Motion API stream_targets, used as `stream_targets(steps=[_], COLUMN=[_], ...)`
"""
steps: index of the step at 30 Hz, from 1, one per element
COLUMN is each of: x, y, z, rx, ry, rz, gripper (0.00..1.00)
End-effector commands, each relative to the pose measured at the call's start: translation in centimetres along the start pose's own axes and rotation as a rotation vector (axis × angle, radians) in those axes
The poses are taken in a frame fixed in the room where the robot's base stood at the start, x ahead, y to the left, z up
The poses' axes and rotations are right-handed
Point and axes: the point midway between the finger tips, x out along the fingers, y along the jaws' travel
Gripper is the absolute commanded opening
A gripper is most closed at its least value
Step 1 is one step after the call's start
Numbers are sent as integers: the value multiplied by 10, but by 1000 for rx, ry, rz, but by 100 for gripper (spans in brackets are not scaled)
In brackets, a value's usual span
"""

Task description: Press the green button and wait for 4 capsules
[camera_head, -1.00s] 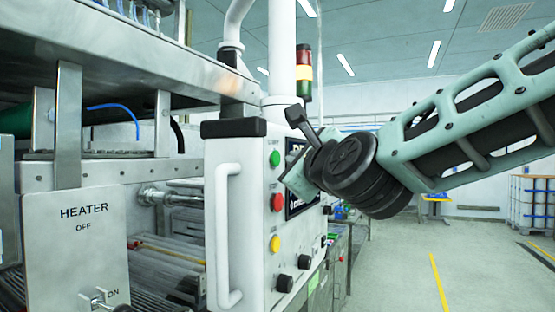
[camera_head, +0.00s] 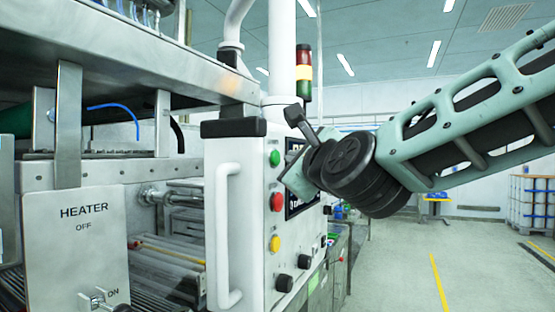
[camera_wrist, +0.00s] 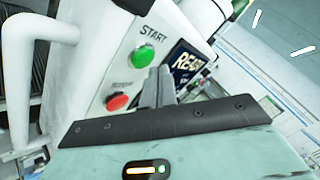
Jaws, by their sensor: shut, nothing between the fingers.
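The green button (camera_head: 275,158) is at the top of the white control box's (camera_head: 250,225) side face, above a red button (camera_head: 277,202). In the wrist view the green button (camera_wrist: 143,57) sits under the label START, with the red button (camera_wrist: 117,102) below it. My gripper (camera_wrist: 160,75) is shut and empty, its fingertips pointing at the panel just right of the green button. I cannot tell whether they touch the panel. A dark display (camera_wrist: 187,62) reading "REA..." is partly hidden behind the fingers. No capsules are visible.
A yellow button (camera_head: 275,243) and black knobs (camera_head: 285,283) are lower on the box. A white handle (camera_head: 222,235) sticks out at its front. A HEATER panel (camera_head: 80,245) stands at the left.

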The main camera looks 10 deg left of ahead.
Motion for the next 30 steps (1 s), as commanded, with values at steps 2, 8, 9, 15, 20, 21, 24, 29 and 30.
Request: stream_targets(steps=[2, 8, 9, 15, 20, 21, 24, 29, 30], x=[2, 5, 5, 5, 5, 6, 6, 8, 8], y=[3, 4, 4, 4, 4, 4, 5, 6, 6], z=[1, 4, 4, 4, 4, 4, 5, 6, 6], rx=[0, 1, 0, 1, 0, 0, 0, 1, 1], ry=[-1, -1, -1, -1, -1, -1, -1, -1, -1], rz=[1, 1, 1, 1, 1, 1, 1, 1, 1], gripper=[0, 0, 0, 0, 0, 0, 0, 0, 0])
